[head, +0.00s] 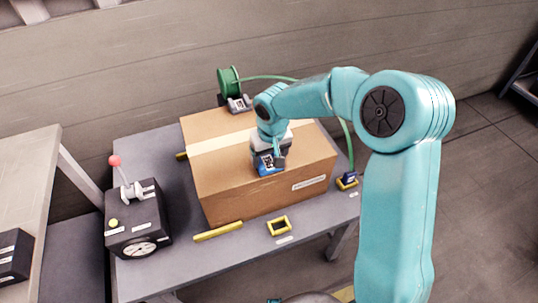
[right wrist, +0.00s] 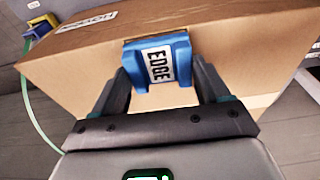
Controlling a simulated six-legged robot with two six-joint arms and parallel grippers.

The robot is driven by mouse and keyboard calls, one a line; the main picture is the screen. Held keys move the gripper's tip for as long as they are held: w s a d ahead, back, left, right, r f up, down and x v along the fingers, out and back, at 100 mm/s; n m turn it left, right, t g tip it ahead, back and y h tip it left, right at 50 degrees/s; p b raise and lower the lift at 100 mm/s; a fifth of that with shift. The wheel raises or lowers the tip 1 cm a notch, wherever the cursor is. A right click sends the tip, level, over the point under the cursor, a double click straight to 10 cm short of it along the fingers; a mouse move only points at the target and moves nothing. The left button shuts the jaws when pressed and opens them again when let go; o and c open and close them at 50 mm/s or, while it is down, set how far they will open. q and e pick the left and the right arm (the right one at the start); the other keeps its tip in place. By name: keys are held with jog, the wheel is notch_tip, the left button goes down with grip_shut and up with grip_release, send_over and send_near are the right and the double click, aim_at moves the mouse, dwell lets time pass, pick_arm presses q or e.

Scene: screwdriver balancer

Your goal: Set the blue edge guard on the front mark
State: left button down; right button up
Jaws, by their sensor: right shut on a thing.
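The blue edge guard (head: 268,169) is at the top front edge of the cardboard box (head: 225,178), near the middle. In the right wrist view the guard (right wrist: 136,56) carries a white label reading EDGE. My right gripper (head: 270,160) is shut on the guard, with one finger at each side of it, as the right wrist view (right wrist: 161,75) shows. The guard appears against the box edge; I cannot tell whether it is fully seated. A front mark cannot be made out; the guard and gripper may cover it. My left gripper is not in view.
A green reel (head: 229,82) stands behind the box, with a green strap (head: 268,77) running to a blue and yellow buckle (head: 347,181) at right. A lever box (head: 136,218) stands at left. A yellow bar (head: 218,231) and yellow square frame (head: 270,228) lie in front.

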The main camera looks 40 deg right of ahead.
jog(key=shift+f, duration=0.15)
dwell(0.5)
jog(key=o, duration=1.1)
jog(key=shift+o, duration=0.2)
notch_tip(320, 180, up, 16)
jog(key=s, duration=0.2)
jog(key=shift+s+a+p, duration=0.15)
jog(key=shift+a+p, duration=0.15)
